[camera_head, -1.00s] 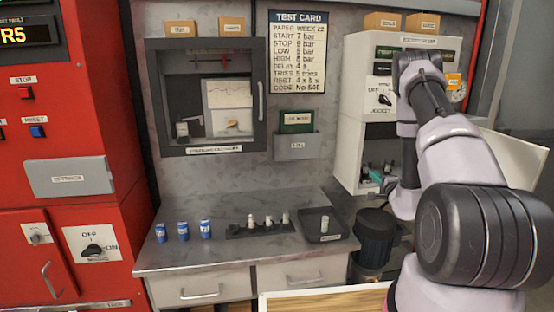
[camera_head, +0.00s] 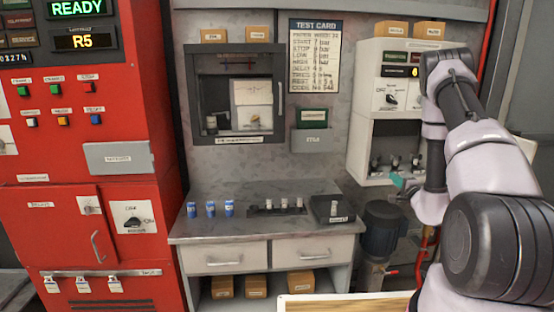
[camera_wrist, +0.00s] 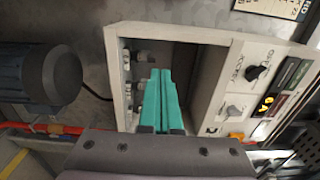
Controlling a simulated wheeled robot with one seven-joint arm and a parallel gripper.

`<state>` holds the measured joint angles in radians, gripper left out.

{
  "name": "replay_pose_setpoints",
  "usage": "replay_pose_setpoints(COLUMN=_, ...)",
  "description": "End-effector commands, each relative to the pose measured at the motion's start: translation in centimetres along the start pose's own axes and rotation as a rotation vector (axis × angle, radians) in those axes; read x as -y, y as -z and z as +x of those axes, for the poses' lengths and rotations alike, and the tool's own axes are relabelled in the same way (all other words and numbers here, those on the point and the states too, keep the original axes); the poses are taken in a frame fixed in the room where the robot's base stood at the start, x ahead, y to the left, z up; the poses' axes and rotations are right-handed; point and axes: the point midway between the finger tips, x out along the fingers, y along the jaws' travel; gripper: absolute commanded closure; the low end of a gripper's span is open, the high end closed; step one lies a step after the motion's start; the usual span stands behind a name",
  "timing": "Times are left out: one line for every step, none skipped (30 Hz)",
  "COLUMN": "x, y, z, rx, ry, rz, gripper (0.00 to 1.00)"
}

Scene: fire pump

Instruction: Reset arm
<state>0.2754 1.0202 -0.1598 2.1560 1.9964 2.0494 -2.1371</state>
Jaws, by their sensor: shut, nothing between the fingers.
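My arm is raised at the right of the head view.
The blue pump motor (camera_head: 383,228) stands below my gripper, with red pipe (camera_head: 424,247) beside it. A metal counter (camera_head: 215,233) holds blue cylinders (camera_head: 210,209) and a dark tray (camera_head: 325,213). The red panel (camera_head: 55,160) stands at left, reading READY and R5.

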Motion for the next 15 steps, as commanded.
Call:
replay_pose_setpoints(x=0.6, y=-0.6, z=0.2, rx=0.021, ry=0.003, rz=0.009, gripper=1.0)
replay_pose_setpoints(x=0.9, y=-0.9, z=0.3, rx=0.034, ry=0.003, rz=0.014, gripper=1.0)
replay_pose_setpoints(x=1.4, y=-1.3, z=0.5, rx=0.049, ry=0.005, rz=0.021, gripper=1.0)
replay_pose_setpoints(x=1.8, y=-1.7, z=0.6, rx=0.062, ry=0.007, rz=0.028, gripper=1.0)
replay_pose_setpoints(x=2.2, y=-2.0, z=0.7, rx=0.077, ry=0.008, rz=0.034, gripper=1.0)
replay_pose_setpoints(x=2.7, y=-2.5, z=0.8, rx=0.095, ry=0.009, rz=0.042, gripper=1.0)
replay_pose_setpoints(x=3.2, y=-3.0, z=0.9, rx=0.112, ry=0.01, rz=0.049, gripper=1.0)
replay_pose_setpoints(x=3.7, y=-3.5, z=1.0, rx=0.13, ry=0.011, rz=0.055, gripper=1.0)
replay_pose_setpoints(x=4.4, y=-4.1, z=1.2, rx=0.154, ry=0.012, rz=0.066, gripper=1.0)
replay_pose_setpoints(x=5.0, y=-4.7, z=1.2, rx=0.177, ry=0.012, rz=0.073, gripper=1.0)
replay_pose_setpoints(x=5.6, y=-5.3, z=1.3, rx=0.198, ry=0.011, rz=0.082, gripper=1.0)
replay_pose_setpoints(x=6.5, y=-6.2, z=1.4, rx=0.231, ry=0.011, rz=0.093, gripper=1.0)
replay_pose_setpoints(x=7.2, y=-6.9, z=1.4, rx=0.258, ry=0.01, rz=0.101, gripper=1.0)
replay_pose_setpoints(x=8.0, y=-7.6, z=1.4, rx=0.285, ry=0.007, rz=0.11, gripper=1.0)
replay_pose_setpoints(x=9.0, y=-8.7, z=1.4, rx=0.323, ry=0.005, rz=0.121, gripper=1.0)
